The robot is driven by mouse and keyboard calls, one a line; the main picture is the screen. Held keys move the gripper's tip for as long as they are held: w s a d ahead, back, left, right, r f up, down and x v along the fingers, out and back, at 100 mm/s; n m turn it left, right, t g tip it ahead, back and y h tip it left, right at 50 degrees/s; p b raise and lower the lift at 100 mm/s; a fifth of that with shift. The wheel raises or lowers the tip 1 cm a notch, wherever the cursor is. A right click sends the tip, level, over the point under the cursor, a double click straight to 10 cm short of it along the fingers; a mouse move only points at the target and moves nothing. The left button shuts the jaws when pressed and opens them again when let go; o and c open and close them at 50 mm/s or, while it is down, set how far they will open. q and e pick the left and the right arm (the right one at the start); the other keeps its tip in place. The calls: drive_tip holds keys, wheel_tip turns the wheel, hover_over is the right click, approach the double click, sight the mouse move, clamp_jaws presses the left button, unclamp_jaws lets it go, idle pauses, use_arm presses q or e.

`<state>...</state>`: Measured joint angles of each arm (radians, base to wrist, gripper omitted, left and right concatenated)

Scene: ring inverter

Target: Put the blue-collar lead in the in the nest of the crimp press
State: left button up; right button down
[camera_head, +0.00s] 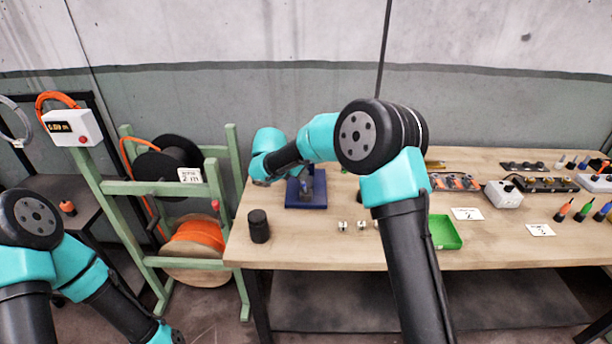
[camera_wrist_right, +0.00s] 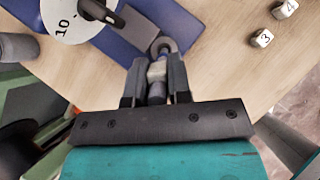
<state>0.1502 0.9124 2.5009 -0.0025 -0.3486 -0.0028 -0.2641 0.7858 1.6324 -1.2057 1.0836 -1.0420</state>
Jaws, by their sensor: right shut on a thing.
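The crimp press stands on a blue base (camera_head: 306,203) at the left part of the table, partly hidden behind my right arm. In the right wrist view its blue base (camera_wrist_right: 200,14) lies just beyond my fingers. My right gripper (camera_wrist_right: 157,72) is shut on a small lead (camera_wrist_right: 157,90) with a bluish collar between the fingers. The grey ring end (camera_wrist_right: 163,46) points away from the gripper and overlaps the edge of the press base. I cannot tell whether the ring touches the nest. My left arm is at the lower left in the head view; its gripper is out of frame.
A black cylinder (camera_head: 258,226) stands left of the press. Small numbered white blocks (camera_head: 343,226) lie in front. A green tray (camera_head: 444,232) and a white box (camera_head: 503,194) are further right. A cable-reel rack (camera_head: 193,262) stands left of the table.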

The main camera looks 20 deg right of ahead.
drive_tip(key=shift+d, duration=0.15)
drive_tip(key=shift+w+d+r+g+y, duration=0.15)
drive_tip(key=shift+w+d+g+y, duration=0.2)
drive_tip(key=shift+d+y, duration=0.3)
drive_tip(key=shift+w+d+r+g+y, duration=0.1)
drive_tip(key=shift+w+d+g+y, duration=0.3)
drive_tip(key=shift+y, duration=0.35)
drive_tip(key=shift+s+f, duration=0.1)
drive_tip(key=shift+f, duration=1.3)
drive_tip(key=shift+f, duration=0.15)
drive_tip(key=c, duration=1.1)
unclamp_jaws()
drive_tip(key=shift+o, duration=0.2)
drive_tip(key=v, duration=1.2)
